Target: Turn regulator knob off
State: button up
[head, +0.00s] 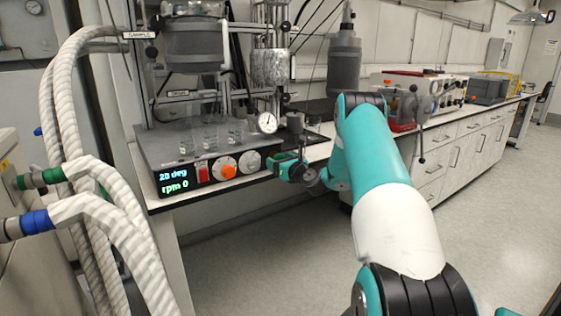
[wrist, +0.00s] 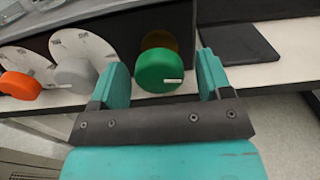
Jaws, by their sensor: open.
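The reactor's control box (head: 165,150) has a display reading "20 deg" and "rpm 0". In the wrist view a green knob (wrist: 158,74) with a short white mark pointing right sits on its front. My gripper (wrist: 163,64) is open, with one teal finger on each side of the green knob and visible gaps, so it is apart from it. In the head view my gripper (head: 287,167) is at the box's right end and hides the green knob. A grey knob (wrist: 75,74) and an orange knob (wrist: 20,85), each on a white dial, are to the left.
A red switch (head: 202,174) is left of the orange knob. A pressure gauge (head: 267,122) and glassware stand on the box. A dark flat plate (wrist: 232,42) lies on the bench right of the box. Thick white hoses (head: 62,120) hang at left. The floor (head: 480,220) at right is clear.

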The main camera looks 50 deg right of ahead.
jog(key=c, duration=0.9)
jog(key=shift+c, duration=0.2)
